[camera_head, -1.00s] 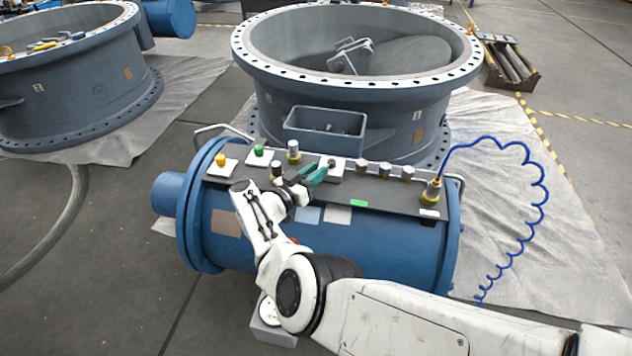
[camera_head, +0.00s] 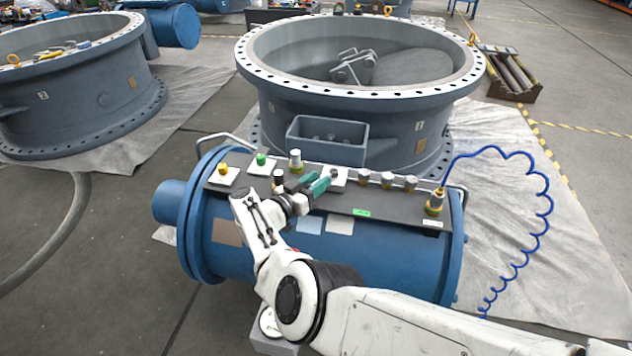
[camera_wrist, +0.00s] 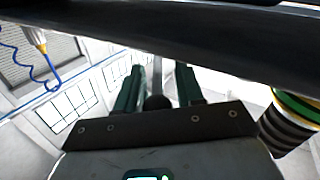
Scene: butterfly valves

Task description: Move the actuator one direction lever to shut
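The actuator is a blue horizontal cylinder (camera_head: 385,262) with a dark control panel (camera_head: 395,202) along its top. My gripper (camera_head: 322,181), with green fingers, is low over the panel beside a white square plate (camera_head: 340,183) with a small dark knob or lever base. In the wrist view my gripper (camera_wrist: 158,85) has its two green fingers apart. A dark rod with a rounded end (camera_wrist: 157,101) shows between them, with gaps on both sides. It looks like the lever, but which one it is and its position marking cannot be read. The fingers partly hide the plate.
A yellow button (camera_head: 223,169), a green button (camera_head: 261,159) and several metal-and-black knobs (camera_head: 387,181) stand along the panel. A blue coiled hose (camera_head: 545,205) rises from the fitting (camera_head: 435,203) at its right end. A large grey valve body (camera_head: 400,113) stands behind.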

